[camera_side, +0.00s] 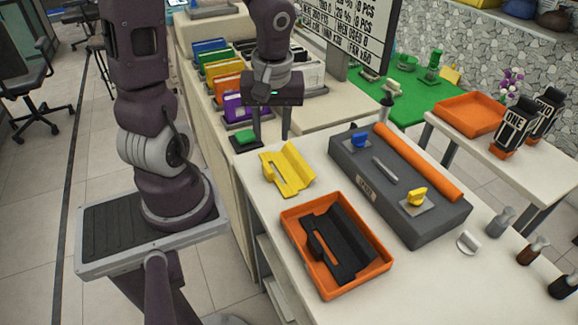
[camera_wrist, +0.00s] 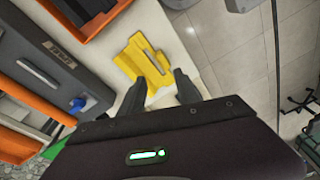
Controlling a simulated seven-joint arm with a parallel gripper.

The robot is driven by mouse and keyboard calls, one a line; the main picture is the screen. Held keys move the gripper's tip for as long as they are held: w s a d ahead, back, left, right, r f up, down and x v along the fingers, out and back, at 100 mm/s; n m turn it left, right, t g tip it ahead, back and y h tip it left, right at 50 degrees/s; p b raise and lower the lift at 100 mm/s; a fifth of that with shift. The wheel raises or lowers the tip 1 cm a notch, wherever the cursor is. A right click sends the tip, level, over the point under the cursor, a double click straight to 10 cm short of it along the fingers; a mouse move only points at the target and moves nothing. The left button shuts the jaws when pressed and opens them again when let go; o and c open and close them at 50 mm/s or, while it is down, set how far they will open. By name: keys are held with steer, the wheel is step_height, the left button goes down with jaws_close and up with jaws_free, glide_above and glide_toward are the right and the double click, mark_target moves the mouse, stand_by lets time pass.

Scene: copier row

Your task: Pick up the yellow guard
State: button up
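The yellow guard (camera_side: 288,168) lies on the white counter (camera_side: 262,208), near its back left corner. It is a folded plate with a long slot and a raised ridge. In the wrist view the guard (camera_wrist: 146,65) lies just beyond the fingertips. My gripper (camera_side: 271,138) is above and behind the guard in the side view, pointing down. Its two fingers are apart with nothing visible between them. In the wrist view my gripper (camera_wrist: 159,82) also shows spread fingers, and the guard looks apart from them.
An orange tray (camera_side: 285,222) holding a black guard (camera_side: 340,245) is in front. A grey machine (camera_side: 345,160) with an orange roller (camera_side: 418,162) stands to the right. Colored folders (camera_side: 225,85) and a green pad (camera_side: 245,138) are behind. Several stampers line the right edge.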

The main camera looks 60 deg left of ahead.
mark_target(268, 168)
steer(key=f+n, duration=0.1)
steer(key=f, duration=0.1)
steer(key=a+f+n+h, duration=0.1)
steer(key=f+n, duration=0.2)
steer(key=shift+a+f+g+h, duration=0.3)
steer(key=shift+a+f+h, duration=0.1)
steer(key=f, duration=0.6)
steer(key=shift+s+a+f, duration=0.15)
steer(key=shift+a+f, duration=0.05)
steer(key=shift+a, duration=0.1)
jaws_close()
